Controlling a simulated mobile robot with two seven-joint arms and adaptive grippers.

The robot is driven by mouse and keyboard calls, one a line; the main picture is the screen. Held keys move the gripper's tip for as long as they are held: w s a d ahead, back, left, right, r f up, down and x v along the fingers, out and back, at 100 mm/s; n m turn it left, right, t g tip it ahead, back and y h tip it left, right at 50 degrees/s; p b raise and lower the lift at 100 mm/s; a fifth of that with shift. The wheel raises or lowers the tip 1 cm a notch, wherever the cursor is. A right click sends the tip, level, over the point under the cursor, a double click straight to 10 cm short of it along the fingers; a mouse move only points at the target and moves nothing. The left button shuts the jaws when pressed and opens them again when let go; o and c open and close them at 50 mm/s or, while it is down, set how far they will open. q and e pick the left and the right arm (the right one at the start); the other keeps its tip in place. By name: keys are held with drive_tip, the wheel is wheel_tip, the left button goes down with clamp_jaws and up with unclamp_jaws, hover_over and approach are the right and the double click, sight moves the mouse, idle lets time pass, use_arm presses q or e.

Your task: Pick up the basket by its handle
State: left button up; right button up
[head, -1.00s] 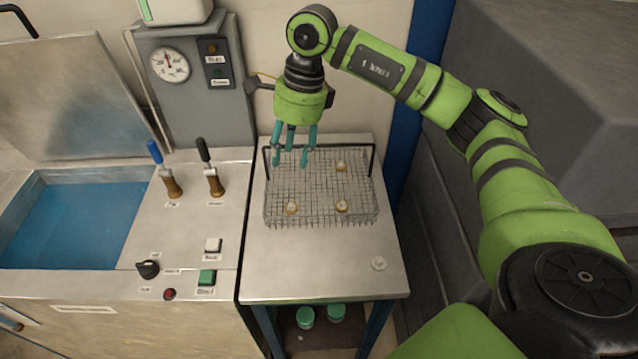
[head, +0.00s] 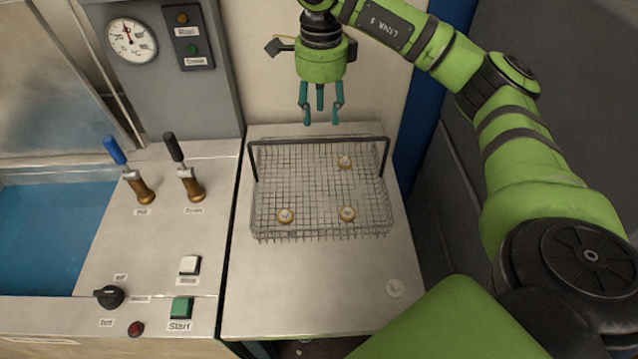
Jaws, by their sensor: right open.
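The wire basket (head: 318,190) sits on the steel side table (head: 310,285) in the middle of the head view. It holds 3 small round brass-and-white parts. Its dark handle (head: 318,140) spans the basket's width, with its top bar toward the back and its ends coming down at the left and right sides. My right gripper (head: 321,115) hangs with its teal fingers pointing down, above and behind the handle near its middle. The fingers are spread, with nothing between them, and appear apart from the handle. My left gripper is not in view.
At left is a tank of blue liquid (head: 35,235) beside a panel with a blue lever (head: 128,165), a black lever (head: 183,165), a knob and buttons. A grey gauge box (head: 165,80) stands behind. A blue post (head: 425,105) stands right of the table.

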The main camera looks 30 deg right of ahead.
sight(319, 141)
wheel_tip(319, 141, down, 8)
drive_tip(key=p, duration=0.3)
drive_tip(key=shift+a+f, duration=0.1)
drive_tip(key=shift+f, duration=0.15)
drive_tip(key=c, duration=0.9)
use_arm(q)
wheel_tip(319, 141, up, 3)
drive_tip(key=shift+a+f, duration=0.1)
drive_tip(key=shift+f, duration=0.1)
use_arm(e)
drive_tip(key=shift+r, duration=0.1)
clamp_jaws()
